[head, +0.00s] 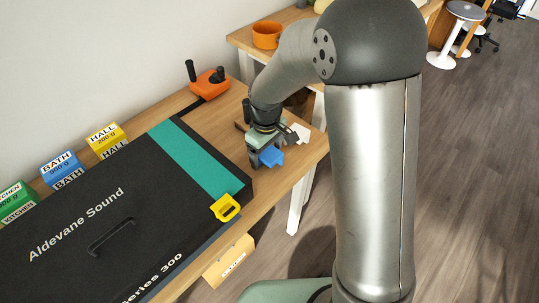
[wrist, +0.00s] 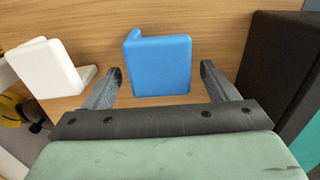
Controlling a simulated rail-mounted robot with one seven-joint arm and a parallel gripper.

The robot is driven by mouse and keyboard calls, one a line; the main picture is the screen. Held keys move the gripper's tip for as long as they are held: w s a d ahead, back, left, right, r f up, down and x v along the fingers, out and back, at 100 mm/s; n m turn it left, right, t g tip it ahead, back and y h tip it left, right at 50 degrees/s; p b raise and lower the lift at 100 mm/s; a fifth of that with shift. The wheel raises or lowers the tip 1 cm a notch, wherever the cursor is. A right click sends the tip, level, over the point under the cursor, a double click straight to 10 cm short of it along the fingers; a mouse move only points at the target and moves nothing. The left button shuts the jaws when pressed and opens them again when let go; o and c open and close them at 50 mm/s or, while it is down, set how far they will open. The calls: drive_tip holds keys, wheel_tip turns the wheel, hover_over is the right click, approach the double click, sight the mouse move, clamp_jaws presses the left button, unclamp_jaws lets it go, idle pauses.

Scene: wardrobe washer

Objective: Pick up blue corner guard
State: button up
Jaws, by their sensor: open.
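The blue corner guard (wrist: 160,66) lies on the wooden table and shows between the two fingers of my gripper (wrist: 160,78) in the wrist view. The fingers are open, one on each side of it, with a small gap visible on both sides. In the head view, the blue corner guard (head: 271,156) is partly hidden by my gripper (head: 262,160), which points down at the table near its right edge. I cannot tell the exact height of the fingertips over the wood.
A white corner guard (wrist: 48,68) lies left of the blue one in the wrist view. A large black case (head: 120,215) with a teal stripe and a yellow corner piece (head: 226,207) takes up the table's near side. An orange controller (head: 209,84) sits at the back.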

drive_tip(key=shift+f, duration=0.95)
drive_tip(key=shift+c, duration=0.3)
drive_tip(key=c, duration=1)
drive_tip(key=shift+r, duration=0.1)
